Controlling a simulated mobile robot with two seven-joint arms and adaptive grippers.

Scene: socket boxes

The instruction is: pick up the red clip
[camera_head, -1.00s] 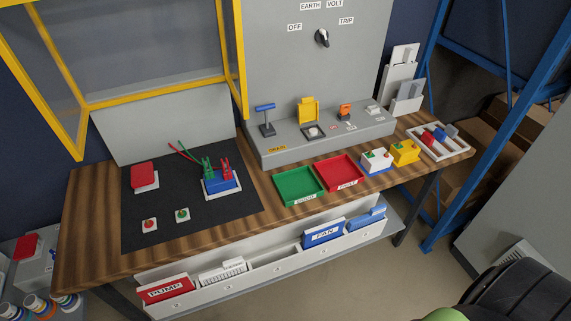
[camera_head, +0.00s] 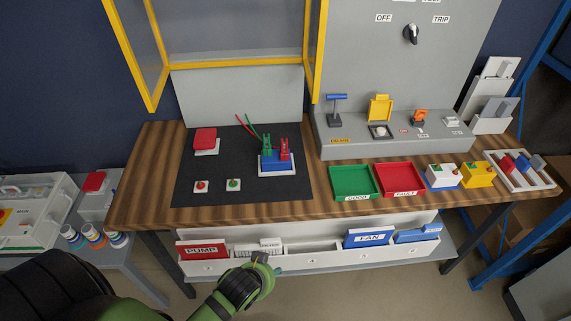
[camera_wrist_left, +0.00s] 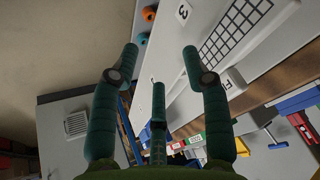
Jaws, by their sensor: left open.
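The red clip (camera_head: 285,150) is upright on a blue block with a white base (camera_head: 277,163), on the black mat. A green clip (camera_head: 266,146) stands beside it on its left, with thin red and green leads rising behind. My left gripper (camera_head: 262,262) is low in front of the bench, near the front shelf and well apart from the clip. In the left wrist view its teal fingers (camera_wrist_left: 160,65) are spread with nothing between them. I cannot make out the red clip for certain in that view. My right gripper is out of view.
A red button box (camera_head: 205,140) and two small buttons are on the mat. Green (camera_head: 353,182) and red (camera_head: 399,178) trays lie to the right. The front shelf (camera_head: 312,258) holds labelled boxes. A yellow frame (camera_head: 235,62) overhangs the back. Mat space left of the clips is free.

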